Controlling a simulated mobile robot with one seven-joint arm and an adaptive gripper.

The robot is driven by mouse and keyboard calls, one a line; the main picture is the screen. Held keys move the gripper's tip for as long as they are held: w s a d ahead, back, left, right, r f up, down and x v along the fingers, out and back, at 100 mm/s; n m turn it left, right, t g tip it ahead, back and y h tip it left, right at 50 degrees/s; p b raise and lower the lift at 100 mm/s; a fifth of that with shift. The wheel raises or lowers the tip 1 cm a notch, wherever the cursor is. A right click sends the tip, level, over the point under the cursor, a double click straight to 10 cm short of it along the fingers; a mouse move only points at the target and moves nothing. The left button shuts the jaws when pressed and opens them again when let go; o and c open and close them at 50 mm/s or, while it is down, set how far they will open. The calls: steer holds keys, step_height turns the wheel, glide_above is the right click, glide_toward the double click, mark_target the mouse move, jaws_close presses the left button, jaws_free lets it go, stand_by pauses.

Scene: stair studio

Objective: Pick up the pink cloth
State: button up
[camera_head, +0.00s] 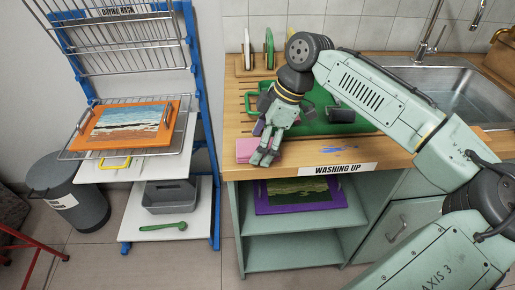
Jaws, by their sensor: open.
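The pink cloth (247,149) lies flat on the wooden counter near its front left edge. It looks folded into a square, and its right part is hidden behind my gripper. My gripper (264,160) is open and points down at the cloth's right side. I cannot tell whether the fingertips touch the cloth or hang just above it.
A green tray (358,127) with dark items sits behind my gripper, partly hidden by my arm. A metal sink (460,85) is at the right. A drying rack holds an orange-framed picture (124,123) at left. A purple-framed picture (308,195) lies on the shelf below.

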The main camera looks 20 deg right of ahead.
mark_target(254, 148)
steer(key=shift+f, duration=0.2)
stand_by(0.3)
steer(key=c, duration=1.2)
steer(key=shift+o, duration=0.2)
steer(key=shift+r, duration=0.15)
steer(key=r+b, duration=0.1)
steer(key=s+r+b, duration=0.1)
steer(key=r, duration=0.1)
steer(key=shift+r, duration=0.2)
steer(key=s+d+r+b, duration=0.1)
steer(key=s+d+b, duration=0.1)
steer(key=s, duration=1.3)
steer(key=shift+r+b, duration=0.4)
steer(key=shift+b, duration=0.45)
